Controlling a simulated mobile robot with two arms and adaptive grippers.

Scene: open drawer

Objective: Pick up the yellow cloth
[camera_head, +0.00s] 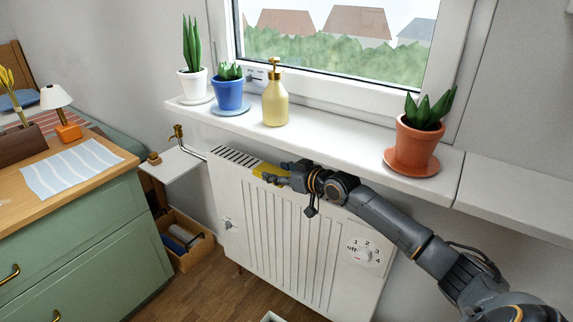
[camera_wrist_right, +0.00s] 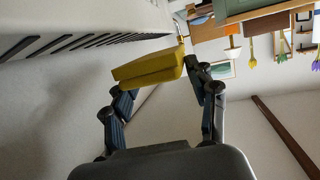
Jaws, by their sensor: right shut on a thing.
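The yellow cloth (camera_head: 266,172) is a small flat folded piece at the top of the white radiator (camera_head: 290,225), under the window sill. My right gripper (camera_head: 277,177) reaches in from the right and is shut on it. In the right wrist view the yellow cloth (camera_wrist_right: 148,69) sits between the fingertips of my right gripper (camera_wrist_right: 158,78), close to the radiator's slotted top (camera_wrist_right: 75,42). I cannot tell whether the cloth touches the radiator. Part of it is hidden by the gripper in the head view. My left gripper is not in view.
The window sill (camera_head: 330,130) overhangs the radiator and carries a gold dispenser (camera_head: 275,103), a terracotta pot (camera_head: 416,145), a blue pot (camera_head: 229,95) and a white pot (camera_head: 192,85). A green drawer cabinet (camera_head: 80,245) stands at left. A wooden box (camera_head: 188,250) is on the floor.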

